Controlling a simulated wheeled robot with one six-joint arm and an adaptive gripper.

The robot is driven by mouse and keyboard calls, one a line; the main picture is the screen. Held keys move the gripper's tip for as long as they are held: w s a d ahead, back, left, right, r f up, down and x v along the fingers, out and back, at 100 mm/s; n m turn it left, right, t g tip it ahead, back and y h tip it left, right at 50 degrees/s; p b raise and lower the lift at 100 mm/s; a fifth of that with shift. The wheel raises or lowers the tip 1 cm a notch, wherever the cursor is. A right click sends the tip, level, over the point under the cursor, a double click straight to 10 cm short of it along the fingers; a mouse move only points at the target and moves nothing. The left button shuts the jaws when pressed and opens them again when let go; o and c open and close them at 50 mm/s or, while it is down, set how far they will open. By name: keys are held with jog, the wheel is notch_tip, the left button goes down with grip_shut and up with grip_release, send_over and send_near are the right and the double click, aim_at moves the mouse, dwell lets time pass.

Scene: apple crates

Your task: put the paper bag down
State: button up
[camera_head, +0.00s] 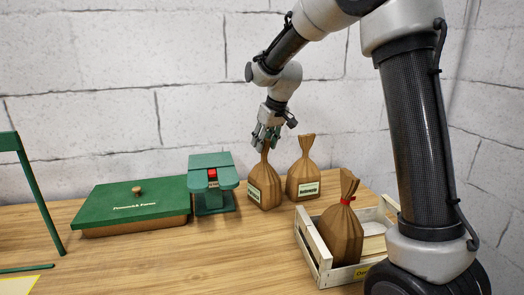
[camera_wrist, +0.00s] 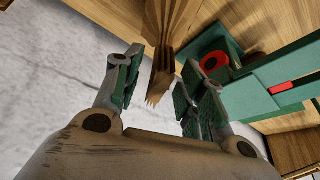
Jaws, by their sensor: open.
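A brown paper bag (camera_head: 264,186) with a twisted neck and a pale label stands upright on the wooden table near the back wall. My gripper (camera_head: 266,140) is just above it, around the top of its neck. In the wrist view the bag's pleated neck (camera_wrist: 170,45) lies between the two green-padded fingers of my gripper (camera_wrist: 155,90). The fingers are apart, with a gap on each side of the neck. The bag's body is mostly out of the wrist view.
A second labelled bag (camera_head: 303,171) stands close on the right. A red-tied bag (camera_head: 341,232) sits in a slatted crate (camera_head: 312,250) in front. A green device (camera_head: 212,180) with a red part stands left, beside a green-lidded box (camera_head: 130,202). Table front-centre is clear.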

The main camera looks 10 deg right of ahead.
jog(key=v, duration=0.8)
jog(key=s+d+m, duration=0.1)
jog(key=s+d, duration=0.3)
jog(key=s, duration=0.5)
jog(key=s+d+m+h, duration=0.1)
jog(key=s+d, duration=0.3)
jog(key=s, duration=0.5)
jog(key=s+d+m, duration=0.1)
jog(key=s+d, duration=0.2)
jog(key=s, duration=0.6)
jog(key=shift+s+d+r+m, duration=0.1)
jog(key=shift+d+r+m, duration=0.2)
jog(key=shift+d, duration=0.1)
jog(key=s+d+f+m, duration=0.1)
jog(key=s+f, duration=0.2)
jog(key=s, duration=0.4)
jog(key=shift+s+d+f+h, duration=0.4)
